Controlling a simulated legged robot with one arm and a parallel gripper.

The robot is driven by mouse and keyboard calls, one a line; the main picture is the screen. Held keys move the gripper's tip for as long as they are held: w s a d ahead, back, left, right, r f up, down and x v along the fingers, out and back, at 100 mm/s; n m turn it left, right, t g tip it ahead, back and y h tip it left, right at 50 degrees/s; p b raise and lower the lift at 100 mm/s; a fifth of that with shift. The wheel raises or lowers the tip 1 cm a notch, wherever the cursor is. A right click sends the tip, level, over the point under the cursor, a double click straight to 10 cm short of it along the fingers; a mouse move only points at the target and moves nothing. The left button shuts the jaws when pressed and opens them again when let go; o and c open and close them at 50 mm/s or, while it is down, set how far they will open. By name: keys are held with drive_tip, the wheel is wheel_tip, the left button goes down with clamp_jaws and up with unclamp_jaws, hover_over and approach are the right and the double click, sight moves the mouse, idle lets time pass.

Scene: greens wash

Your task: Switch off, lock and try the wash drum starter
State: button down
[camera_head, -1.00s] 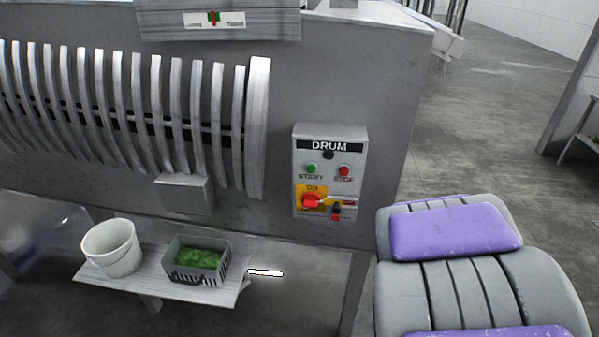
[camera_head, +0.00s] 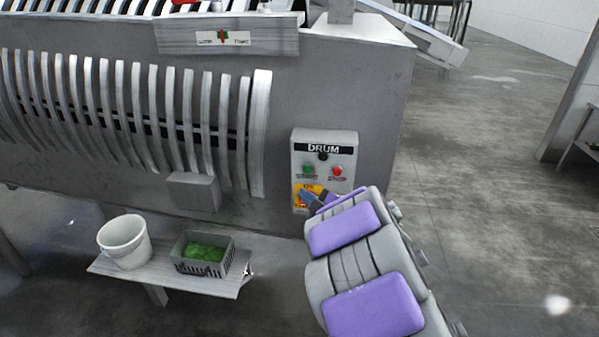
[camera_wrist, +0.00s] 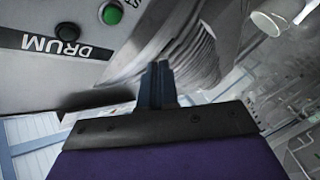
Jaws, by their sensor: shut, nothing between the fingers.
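My gripper (camera_head: 313,197) is in front of this plate and covers most of the switch, so the handle's position and the lower right of the box are hidden. In the wrist view my gripper's fingers (camera_wrist: 157,84) are together and empty. The green button (camera_wrist: 112,14) and DRUM label (camera_wrist: 68,46) show at upper left there. Contact cannot be told.
The slatted drum (camera_head: 150,120) is left of the starter. A low bench (camera_head: 222,285) below holds a white bucket (camera_head: 124,243) and a grey crate (camera_head: 190,263) of greens. A sign (camera_head: 228,40) is above. Open floor (camera_head: 490,190) lies to the right.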

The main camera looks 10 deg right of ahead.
sight(308, 169)
drive_tip(key=shift+s+a+y, duration=0.1)
drive_tip(key=shift+a+y, duration=0.2)
drive_tip(key=shift+a, duration=0.05)
drive_tip(key=w+d, duration=0.1)
drive_tip(key=w, duration=0.1)
drive_tip(key=w+d+p, duration=0.1)
drive_tip(key=w, duration=0.2)
drive_tip(key=w+p, duration=0.1)
drive_tip(key=w, duration=0.2)
drive_tip(key=shift+w+d, duration=0.2)
drive_tip(key=shift+d, duration=0.2)
drive_tip(key=shift+p, duration=0.3)
idle(1.6)
drive_tip(key=shift+w+d+r, duration=0.1)
drive_tip(key=shift+w+d, duration=0.05)
drive_tip(key=shift+w, duration=0.2)
